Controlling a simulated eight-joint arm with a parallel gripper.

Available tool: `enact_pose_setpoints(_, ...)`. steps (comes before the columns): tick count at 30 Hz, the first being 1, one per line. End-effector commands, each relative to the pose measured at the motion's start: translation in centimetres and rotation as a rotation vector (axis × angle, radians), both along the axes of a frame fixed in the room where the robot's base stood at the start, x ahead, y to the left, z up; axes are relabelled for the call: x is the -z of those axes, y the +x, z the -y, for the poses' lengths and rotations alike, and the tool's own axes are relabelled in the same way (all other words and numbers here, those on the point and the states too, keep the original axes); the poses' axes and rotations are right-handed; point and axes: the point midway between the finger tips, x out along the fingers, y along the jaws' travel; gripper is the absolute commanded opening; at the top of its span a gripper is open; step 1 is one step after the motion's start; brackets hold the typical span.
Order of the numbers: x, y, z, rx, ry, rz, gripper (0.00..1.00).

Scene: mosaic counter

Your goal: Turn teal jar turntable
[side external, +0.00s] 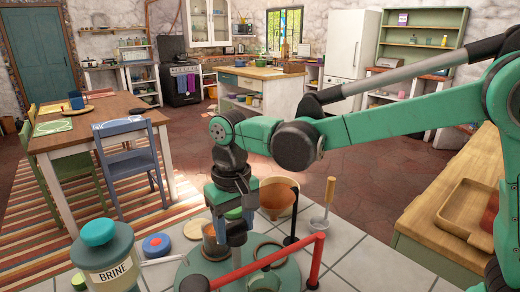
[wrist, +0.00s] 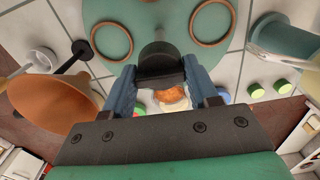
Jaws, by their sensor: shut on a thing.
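The teal turntable (side external: 288,272) is a flat round disc on the tiled counter. It also shows in the wrist view (wrist: 125,12), with copper-coloured rings (wrist: 212,22) on it. My gripper (side external: 228,238) points down over the turntable's far edge. In the wrist view its blue fingers (wrist: 160,75) are shut on a dark rounded knob (wrist: 158,52) at the disc's edge. A copper-coloured pot (side external: 212,243) stands right beside the fingers. A jar labelled BRINE (side external: 108,272) with a teal lid stands left of the turntable.
A red bar (side external: 270,263) with dark ends crosses above the turntable's near side. A blue-and-red round item (side external: 156,245) lies left. Bare tiles (side external: 385,250) show at right.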

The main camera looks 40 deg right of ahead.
Motion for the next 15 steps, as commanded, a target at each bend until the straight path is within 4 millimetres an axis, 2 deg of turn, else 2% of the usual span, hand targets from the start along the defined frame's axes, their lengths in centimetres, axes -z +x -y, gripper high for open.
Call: enact_pose_setpoints(15,-0.01,-0.07,-0.03,-0.043,0.001,-0.003,0.0)
